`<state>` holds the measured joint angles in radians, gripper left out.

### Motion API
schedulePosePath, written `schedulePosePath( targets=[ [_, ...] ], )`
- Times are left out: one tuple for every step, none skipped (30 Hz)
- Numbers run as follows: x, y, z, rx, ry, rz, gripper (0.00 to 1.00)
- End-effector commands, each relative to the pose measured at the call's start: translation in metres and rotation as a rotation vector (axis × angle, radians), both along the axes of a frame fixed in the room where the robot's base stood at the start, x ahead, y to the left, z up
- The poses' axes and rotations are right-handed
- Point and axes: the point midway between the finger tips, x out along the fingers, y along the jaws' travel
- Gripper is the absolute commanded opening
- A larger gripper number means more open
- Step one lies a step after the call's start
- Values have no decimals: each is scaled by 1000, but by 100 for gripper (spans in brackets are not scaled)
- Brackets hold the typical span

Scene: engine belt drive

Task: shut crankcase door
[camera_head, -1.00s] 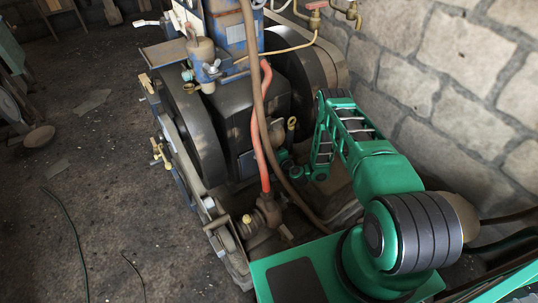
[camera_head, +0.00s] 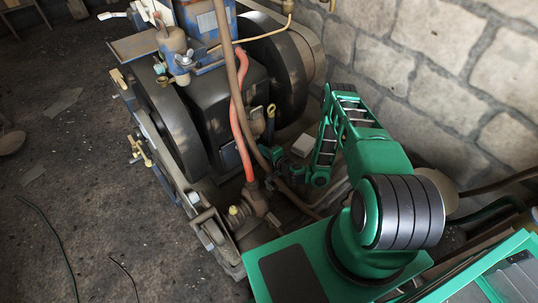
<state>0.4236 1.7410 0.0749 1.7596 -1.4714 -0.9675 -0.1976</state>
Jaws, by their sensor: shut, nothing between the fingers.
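The crankcase (camera_head: 208,97) is the dark box between the two flywheels of the engine, in the middle left of the head view. A dark panel (camera_head: 231,158) that looks like its door is low on the side facing me, partly behind the red hose. I cannot tell whether it stands ajar or flush. My gripper (camera_head: 268,155) is small and partly hidden at the end of my green arm, beside the hoses and to the right of the panel. It is shut and holds nothing that I can see. I cannot tell whether it touches the panel.
A red hose (camera_head: 241,125) and a brown hose (camera_head: 233,75) hang in front of the crankcase. The near flywheel (camera_head: 170,125) and far flywheel (camera_head: 292,70) flank it. A stone wall (camera_head: 440,75) bounds the right side. Open floor (camera_head: 75,160) lies to the left.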

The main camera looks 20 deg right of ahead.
Motion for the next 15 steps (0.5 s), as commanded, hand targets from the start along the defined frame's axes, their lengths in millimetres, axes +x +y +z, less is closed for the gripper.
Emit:
schedulePosePath(
  targets=[
    [-2,-2,2,4,-2,-4,0],
    [-4,-2,3,3,-2,-4,0],
    [-10,-3,3,4,1,-3,0],
    [-13,-4,4,5,2,-4,0],
    [-17,-5,5,4,2,-3,0],
    [-21,-6,7,4,2,-3,0],
    [-23,-8,8,4,1,-3,0],
    [-26,-8,10,4,-1,-3,0],
    [-30,-9,11,3,-1,-2,0],
    [-32,-11,11,2,1,-3,0],
    [-35,-11,12,2,0,-2,0],
    [-38,-12,13,2,1,-2,0],
    [-40,-12,13,3,1,-1,0],
    [-41,-12,14,2,0,-2,0],
    [-43,-13,15,2,-1,-2,0]
  ],
)
